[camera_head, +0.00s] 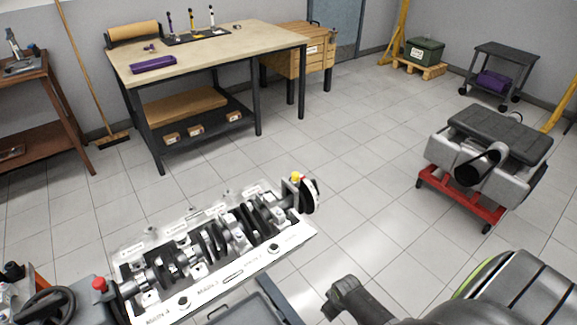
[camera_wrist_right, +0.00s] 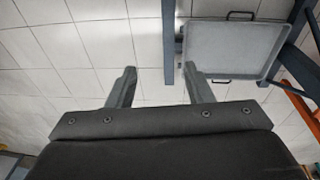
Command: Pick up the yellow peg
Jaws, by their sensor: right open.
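A small yellow piece (camera_head: 296,177) shows at the right end of the crankshaft (camera_head: 215,243), by a dark disc and a red bit. A slim upright piece with yellow on it (camera_head: 191,20) stands on the dark mat at the back workbench. I cannot tell for sure which of the two is the yellow peg. My right gripper (camera_wrist_right: 160,70) is open and empty in the right wrist view, over the floor beside a grey tray (camera_wrist_right: 228,48). Both yellow pieces are out of that view. My left gripper is not in view.
The engine block (camera_head: 292,237) with the crankshaft lies in front of me. The workbench (camera_head: 240,43) stands at the back left, with a purple block (camera_head: 153,64) on it. A red wheeled stand (camera_head: 460,195) is at the right. The tiled floor between is clear.

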